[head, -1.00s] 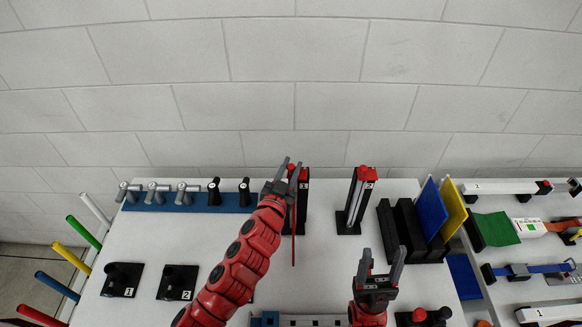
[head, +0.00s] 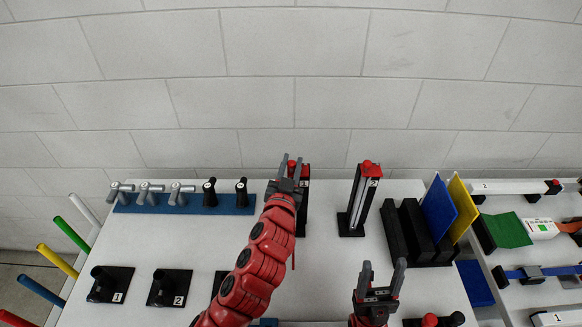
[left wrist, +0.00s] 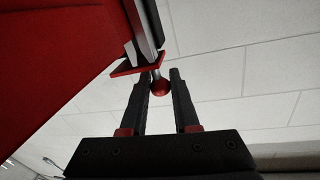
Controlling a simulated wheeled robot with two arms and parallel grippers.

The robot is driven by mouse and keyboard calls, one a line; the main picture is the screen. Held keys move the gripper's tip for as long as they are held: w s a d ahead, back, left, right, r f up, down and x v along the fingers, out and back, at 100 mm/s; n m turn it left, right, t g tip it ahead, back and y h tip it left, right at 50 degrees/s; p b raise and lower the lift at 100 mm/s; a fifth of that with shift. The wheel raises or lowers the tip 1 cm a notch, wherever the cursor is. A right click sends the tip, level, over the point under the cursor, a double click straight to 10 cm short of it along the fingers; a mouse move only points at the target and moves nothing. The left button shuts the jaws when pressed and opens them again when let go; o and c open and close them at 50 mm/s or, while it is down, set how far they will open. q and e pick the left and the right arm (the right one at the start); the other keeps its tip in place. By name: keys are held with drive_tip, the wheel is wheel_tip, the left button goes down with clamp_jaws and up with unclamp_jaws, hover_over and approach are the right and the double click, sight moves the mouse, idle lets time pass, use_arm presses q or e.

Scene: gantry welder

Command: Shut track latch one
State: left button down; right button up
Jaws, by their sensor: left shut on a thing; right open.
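Track latch one (head: 302,218) is a dark upright post with a red top and a small "1" label, standing at the back of the white table. My left gripper (head: 291,163) reaches up to its top from the front and partly hides it. In the left wrist view, my left gripper (left wrist: 162,85) has a small red ball knob (left wrist: 160,88) between its fingertips, on a thin pale stem below a red plate, and is shut on it. My right gripper (head: 382,270) is open and empty, in front of latch two.
Track latch two (head: 343,222), with a red top, stands to the right. Black holders (head: 395,238) with a blue panel (head: 437,208) and a yellow panel (head: 461,210) are further right. A blue rail (head: 228,205) with several handles lies at back left.

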use_arm(q)
drive_tip(key=c, duration=0.7)
unclamp_jaws()
drive_tip(key=shift+d, duration=0.1)
drive_tip(key=shift+o, duration=0.2)
drive_tip(key=shift+s+f, duration=0.1)
drive_tip(key=shift+s, duration=0.15)
drive_tip(key=s+b, duration=0.1)
drive_tip(key=s, duration=0.1)
drive_tip(key=s+a+b, duration=0.1)
drive_tip(key=s+b, duration=0.1)
drive_tip(key=s, duration=0.1)
drive_tip(key=shift+s+a+f, duration=0.1)
drive_tip(key=shift+s+f, duration=0.05)
drive_tip(key=shift+s, duration=0.2)
drive_tip(key=p, duration=0.9)
approach(291, 169)
drive_tip(key=s+a, duration=0.1)
drive_tip(key=s, duration=0.5)
drive_tip(key=shift+s+b, duration=0.2)
drive_tip(key=shift+b, duration=0.1)
